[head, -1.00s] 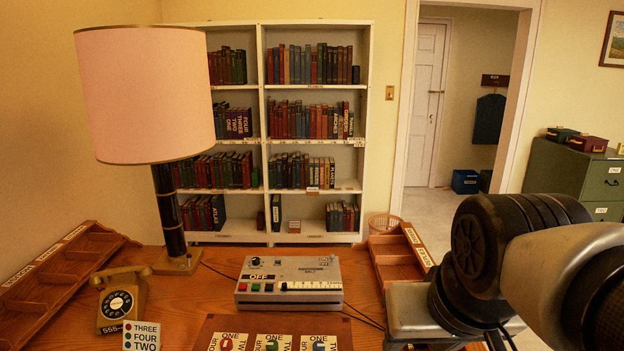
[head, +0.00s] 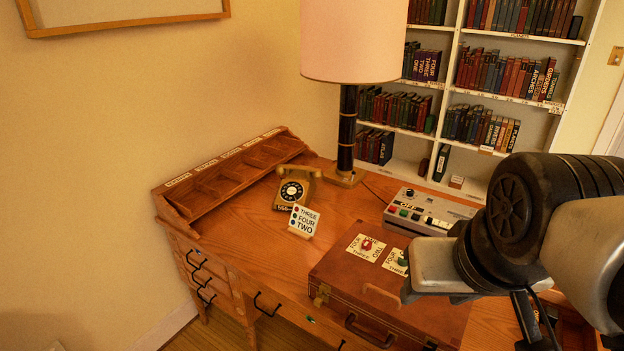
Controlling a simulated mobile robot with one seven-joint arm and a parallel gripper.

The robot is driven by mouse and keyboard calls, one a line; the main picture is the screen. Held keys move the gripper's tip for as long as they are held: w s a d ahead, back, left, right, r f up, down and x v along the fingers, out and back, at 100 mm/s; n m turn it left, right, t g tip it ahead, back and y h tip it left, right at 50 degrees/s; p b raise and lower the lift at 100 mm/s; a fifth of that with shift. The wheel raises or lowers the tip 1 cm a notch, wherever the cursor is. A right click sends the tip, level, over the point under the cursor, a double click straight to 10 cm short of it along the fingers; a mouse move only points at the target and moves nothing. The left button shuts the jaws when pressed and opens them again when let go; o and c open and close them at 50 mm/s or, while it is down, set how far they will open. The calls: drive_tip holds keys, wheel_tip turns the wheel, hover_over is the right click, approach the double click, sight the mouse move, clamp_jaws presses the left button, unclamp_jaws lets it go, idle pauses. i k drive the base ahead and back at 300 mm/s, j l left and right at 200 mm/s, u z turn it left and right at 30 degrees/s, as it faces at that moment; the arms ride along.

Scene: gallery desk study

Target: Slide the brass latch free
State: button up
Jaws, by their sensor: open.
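A brown leather case (head: 335,268) lies shut on the wooden desk, its front edge towards me. A brass latch (head: 322,294) shows at the case's front left corner; its exact position is too small to tell. Another small metal fitting (head: 431,345) shows low on the front at the right, partly cut off by the frame. A dark carrying handle (head: 368,331) is between them. My gripper (head: 438,297) is over the right part of the case, apart from the left latch. It is open and seems empty; its fingers are mostly hidden under its grey body.
Cards with coloured knobs (head: 367,246) lie on the case. Behind it stands a grey switch box (head: 428,211). A code card (head: 304,222), a telephone (head: 294,190), a lamp (head: 347,130) and a wooden tray rack (head: 235,172) are to the left. Bare desk (head: 262,240) lies left of the case.

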sight(321, 296)
drive_tip(key=u, duration=0.5)
drive_tip(key=i+j+z, duration=0.35)
drive_tip(key=j+z, duration=0.15)
drive_tip(key=j, duration=0.25)
drive_tip(key=k, duration=0.4)
drive_tip(key=z, duration=0.6)
drive_tip(key=i+l+z, duration=0.15)
drive_tip(key=z, duration=0.35)
drive_tip(key=k+u, duration=0.15)
drive_tip(key=u, duration=0.35)
